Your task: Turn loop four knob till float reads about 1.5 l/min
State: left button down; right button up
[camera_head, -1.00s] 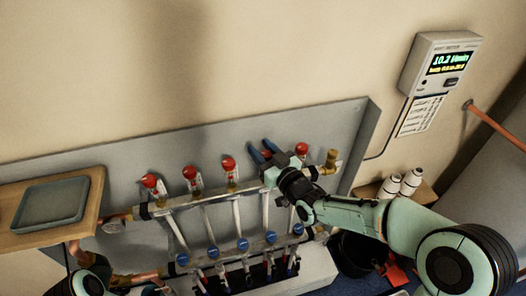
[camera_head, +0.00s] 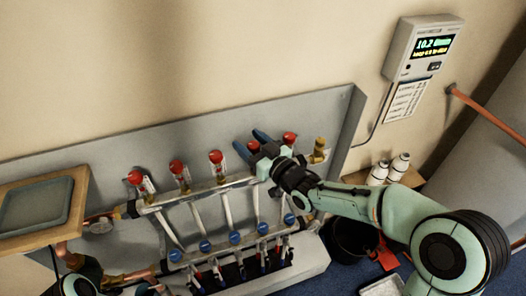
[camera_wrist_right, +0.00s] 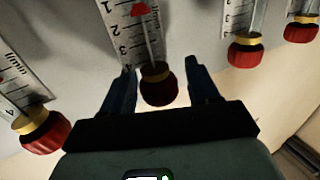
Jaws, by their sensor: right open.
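The manifold (camera_head: 205,195) stands against a grey backing panel, with a row of red-capped flow meters along its top. My right gripper (camera_head: 252,143) is at the fourth meter from the left. In the right wrist view its open fingers (camera_wrist_right: 162,88) stand on either side of a red knob with a yellow collar (camera_wrist_right: 158,88), with gaps visible on both sides. Above that knob in the picture is a numbered scale (camera_wrist_right: 124,35) with a red float (camera_wrist_right: 140,9) near the 1 mark. The wall display (camera_head: 432,45) appears to read 10.2 l/min. My left gripper does not show.
Neighbouring red knobs sit close on both sides, one left (camera_wrist_right: 45,133) and one right (camera_wrist_right: 244,54) in the wrist view. A wooden shelf with a grey tray (camera_head: 35,207) is at left. White bottles (camera_head: 398,166) and a black bucket (camera_head: 352,236) are at right.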

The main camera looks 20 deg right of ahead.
pick_arm(q)
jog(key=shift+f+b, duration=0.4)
jog(key=shift+b, duration=0.05)
pick_arm(e)
jog(key=v, duration=1.3)
jog(key=shift+w, duration=0.1)
